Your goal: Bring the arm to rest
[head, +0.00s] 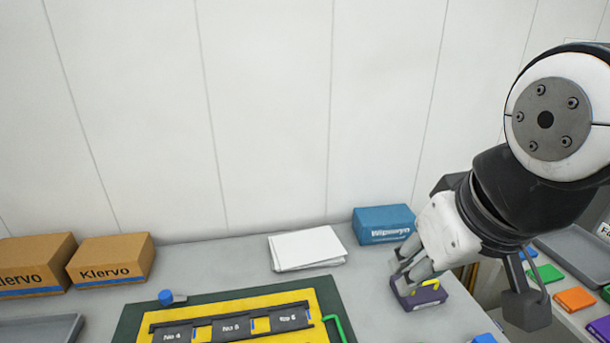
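My gripper (403,277) is at the right of the grey table, pointing down and to the left. Its fingertips are at the upper left side of a small purple block (424,296) with a yellow mark on top. I cannot tell whether the fingers touch the block or grip it, or how far apart they are. A yellow board (190,317) on a dark green mat (130,322) lies at the front. It bears a black rack (232,326) with labels No 4, No 5 and what looks like No 6. No ink bottle is clearly seen.
Two brown Klervo boxes (112,260) stand at the left, above a grey tray (40,329). A blue box (384,224) and white paper (306,248) lie near the wall. A blue round piece (166,297) is by the mat. Coloured blocks (575,299) are at right.

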